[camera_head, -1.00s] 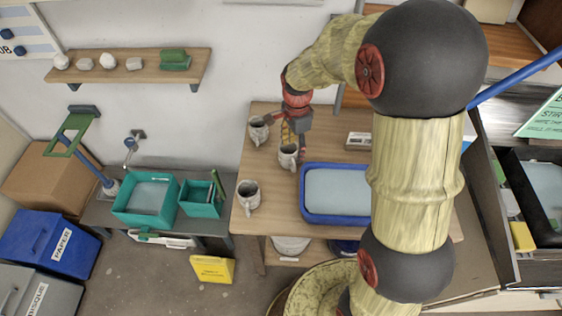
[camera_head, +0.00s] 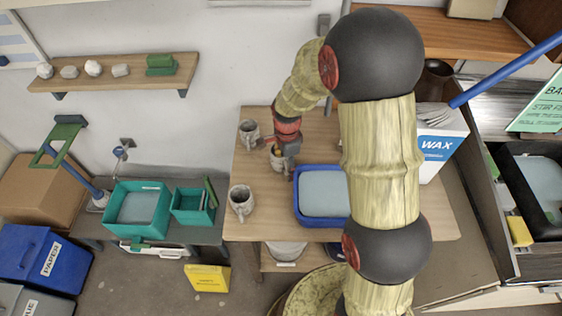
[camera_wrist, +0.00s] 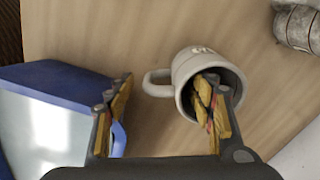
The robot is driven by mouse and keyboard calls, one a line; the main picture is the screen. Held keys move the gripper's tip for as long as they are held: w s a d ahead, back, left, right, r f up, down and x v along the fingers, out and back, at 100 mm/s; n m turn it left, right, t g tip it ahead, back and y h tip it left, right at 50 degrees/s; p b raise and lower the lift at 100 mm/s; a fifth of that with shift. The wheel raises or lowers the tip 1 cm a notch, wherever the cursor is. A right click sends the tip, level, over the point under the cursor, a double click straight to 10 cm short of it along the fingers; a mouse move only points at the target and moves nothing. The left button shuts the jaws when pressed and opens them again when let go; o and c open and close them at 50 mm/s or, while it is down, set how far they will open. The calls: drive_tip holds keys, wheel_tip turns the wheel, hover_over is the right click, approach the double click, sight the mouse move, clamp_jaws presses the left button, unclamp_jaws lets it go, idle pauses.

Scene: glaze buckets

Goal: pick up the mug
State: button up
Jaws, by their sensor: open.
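Three grey-white mugs stand on the wooden table in the head view: one at the back (camera_head: 249,135), one in the middle (camera_head: 278,161) and one at the front left (camera_head: 241,203). My gripper (camera_head: 285,153) is at the middle mug and partly covers it. In the wrist view that mug (camera_wrist: 188,66) shows its handle pointing left and its opening towards me. My open gripper (camera_wrist: 165,92) has its right finger over or inside the mug's opening; I cannot tell which. The left finger is left of the handle. Another mug (camera_wrist: 298,27) is partly visible at the upper right.
A blue tray (camera_head: 298,208) with a pale surface lies right of the middle mug; its rim (camera_wrist: 60,72) is close to my left finger.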

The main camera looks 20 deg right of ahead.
wheel_tip(320, 180, down, 3)
drive_tip(key=shift+r, duration=0.2)
clamp_jaws()
idle(0.6)
